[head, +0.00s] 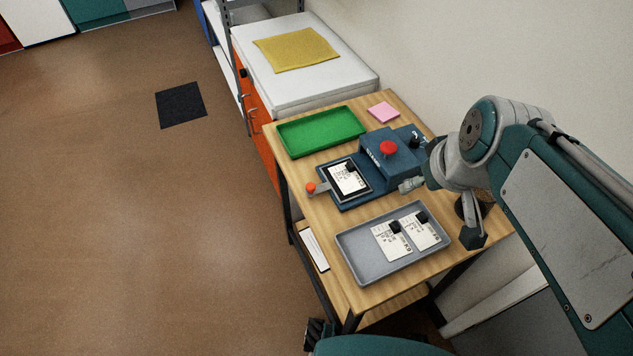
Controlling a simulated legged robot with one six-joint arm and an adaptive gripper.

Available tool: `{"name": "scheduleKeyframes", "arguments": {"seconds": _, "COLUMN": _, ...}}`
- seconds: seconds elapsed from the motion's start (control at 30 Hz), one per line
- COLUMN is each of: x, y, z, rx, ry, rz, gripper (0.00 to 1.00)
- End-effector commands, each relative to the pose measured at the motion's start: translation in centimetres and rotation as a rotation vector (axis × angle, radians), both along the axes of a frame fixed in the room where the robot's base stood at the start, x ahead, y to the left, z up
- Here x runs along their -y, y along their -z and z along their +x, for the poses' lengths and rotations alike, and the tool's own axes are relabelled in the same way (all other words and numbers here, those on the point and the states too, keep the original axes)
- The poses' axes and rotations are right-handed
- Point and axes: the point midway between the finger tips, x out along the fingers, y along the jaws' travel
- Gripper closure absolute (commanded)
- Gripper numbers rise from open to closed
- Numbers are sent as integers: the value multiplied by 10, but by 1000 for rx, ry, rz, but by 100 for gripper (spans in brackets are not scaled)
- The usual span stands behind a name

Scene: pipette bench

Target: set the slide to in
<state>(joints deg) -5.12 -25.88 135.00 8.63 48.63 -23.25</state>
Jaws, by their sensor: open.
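A blue stamping machine (392,157) with a red button (388,148) on top stands on the wooden table. Its slide (326,185) extends from the machine's left side and carries a white card (348,178) with a dark clip or tab. An orange knob (310,187) sits at the slide's left end. The slide appears to be out. My gripper (441,211) is open and empty, to the right of the machine and above the table. My arm hides part of the table's right side.
A green tray (293,146) lies behind the slide and a pink pad (383,112) at the back. A grey tray (366,265) with two cards lies in front. A dark round container (463,208) is partly hidden by my gripper. Open floor (180,220) lies left.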

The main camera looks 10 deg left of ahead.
Motion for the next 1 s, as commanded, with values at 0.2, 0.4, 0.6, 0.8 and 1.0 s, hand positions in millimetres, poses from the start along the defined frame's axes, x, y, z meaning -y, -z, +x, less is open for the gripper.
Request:
{"name": "scheduleKeyframes", "arguments": {"seconds": 0.2, "x": -42, "y": 24, "z": 47, "rx": -37, "ry": -284, "rz": -9, "gripper": 30}}
{"name": "scheduleKeyframes", "arguments": {"seconds": 0.4, "x": -82, "y": 56, "z": 85, "rx": -48, "ry": -533, "rz": -9, "gripper": 30}}
{"name": "scheduleKeyframes", "arguments": {"seconds": 0.6, "x": -125, "y": 98, "z": 115, "rx": -45, "ry": -770, "rz": -5, "gripper": 30}}
{"name": "scheduleKeyframes", "arguments": {"seconds": 0.8, "x": -154, "y": 132, "z": 132, "rx": -30, "ry": -928, "rz": -2, "gripper": 30}}
{"name": "scheduleKeyframes", "arguments": {"seconds": 1.0, "x": -162, "y": 143, "z": 134, "rx": -25, "ry": -964, "rz": -1, "gripper": 30}}
